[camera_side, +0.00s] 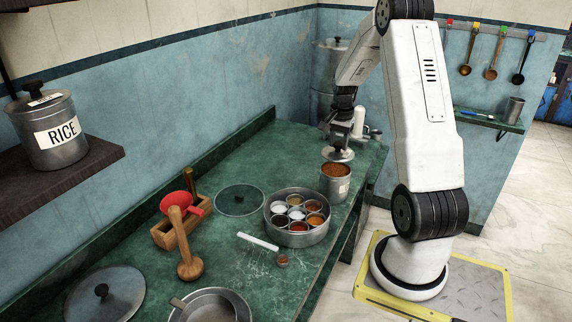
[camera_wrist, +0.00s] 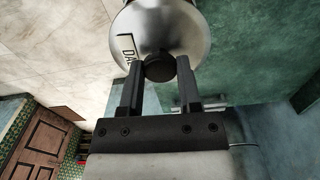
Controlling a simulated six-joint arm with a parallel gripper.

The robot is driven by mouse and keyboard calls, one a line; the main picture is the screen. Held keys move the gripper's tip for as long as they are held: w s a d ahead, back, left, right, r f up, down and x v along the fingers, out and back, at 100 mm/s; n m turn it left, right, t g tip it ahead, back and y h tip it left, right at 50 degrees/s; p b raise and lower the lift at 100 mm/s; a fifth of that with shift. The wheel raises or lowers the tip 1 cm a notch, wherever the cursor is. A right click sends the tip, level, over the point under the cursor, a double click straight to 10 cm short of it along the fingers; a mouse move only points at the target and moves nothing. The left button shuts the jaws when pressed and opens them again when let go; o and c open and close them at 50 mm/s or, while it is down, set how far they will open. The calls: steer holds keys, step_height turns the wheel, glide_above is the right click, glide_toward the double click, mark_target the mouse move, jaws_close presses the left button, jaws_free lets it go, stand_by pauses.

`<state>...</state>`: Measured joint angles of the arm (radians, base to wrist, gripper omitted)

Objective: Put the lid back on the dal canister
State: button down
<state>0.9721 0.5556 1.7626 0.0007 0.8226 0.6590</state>
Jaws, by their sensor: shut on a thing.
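The dal canister (camera_side: 334,188) is a metal cylinder standing upright near the counter's right edge. Its top is open and shows orange-brown dal inside. My gripper (camera_side: 340,145) is above it, shut on the black knob of the metal lid (camera_side: 339,156). The lid hangs over the canister's far rim, roughly level, with a gap through which the dal shows. In the wrist view, the two fingers of my gripper (camera_wrist: 160,72) clasp the knob (camera_wrist: 159,67). The lid (camera_wrist: 190,30) carries a partly hidden label reading "DA".
A round spice tin (camera_side: 298,232) with several small bowls stands left of the canister. A wooden box (camera_side: 170,233), a pestle (camera_side: 188,262) and a metal pan (camera_side: 215,304) are farther left. A tall steel vessel stands in the back corner.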

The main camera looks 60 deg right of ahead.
mark_target(338, 151)
steer(key=shift+f, duration=2.55)
steer(key=shift+f, duration=0.15)
stand_by(0.6)
jaws_free()
stand_by(0.5)
steer(key=shift+r, duration=3.5)
